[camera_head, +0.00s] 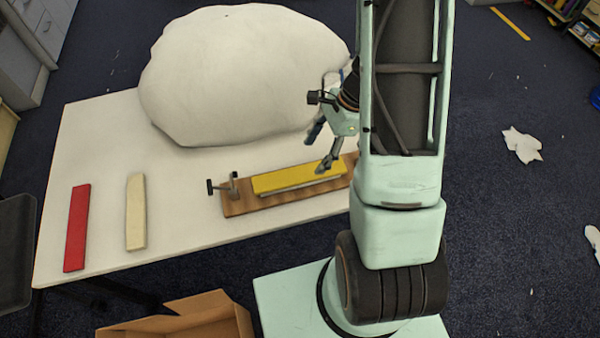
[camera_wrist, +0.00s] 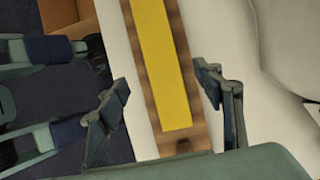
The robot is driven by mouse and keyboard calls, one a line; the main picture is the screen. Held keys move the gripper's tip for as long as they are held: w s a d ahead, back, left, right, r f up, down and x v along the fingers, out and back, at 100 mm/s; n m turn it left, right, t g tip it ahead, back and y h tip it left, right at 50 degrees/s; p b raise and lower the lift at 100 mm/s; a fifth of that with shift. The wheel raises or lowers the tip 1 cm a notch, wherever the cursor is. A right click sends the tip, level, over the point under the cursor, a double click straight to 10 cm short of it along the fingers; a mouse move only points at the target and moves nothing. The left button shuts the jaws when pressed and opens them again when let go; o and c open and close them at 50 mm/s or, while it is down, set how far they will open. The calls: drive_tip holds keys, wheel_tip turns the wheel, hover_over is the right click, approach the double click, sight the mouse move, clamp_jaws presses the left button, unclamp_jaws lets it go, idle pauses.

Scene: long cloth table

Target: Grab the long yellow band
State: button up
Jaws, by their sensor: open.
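The long yellow band (camera_head: 297,178) lies on a brown wooden board with a clamp-like fitting at its left end, on the white table. A pale layer shows under the band's front edge. My gripper (camera_head: 324,150) is above the right end of the band in the head view. In the wrist view the yellow band (camera_wrist: 163,65) runs down between the two fingers of my gripper (camera_wrist: 165,95), which is open and empty. Whether the fingertips are at the band's height, I cannot tell. My arm hides the right end of the board.
A red strip (camera_head: 77,228) and a cream strip (camera_head: 136,212) lie at the left of the table (camera_head: 188,215). A large white lump (camera_head: 240,75) fills the back. A cardboard box (camera_head: 180,318) stands on the floor in front. The table between the cream strip and the board is clear.

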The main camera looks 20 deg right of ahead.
sight(301, 173)
drive_tip(key=x, duration=0.8)
drive_tip(key=shift+w+a+r, duration=0.1)
drive_tip(key=shift+a, duration=0.2)
drive_tip(key=c, duration=1.3)
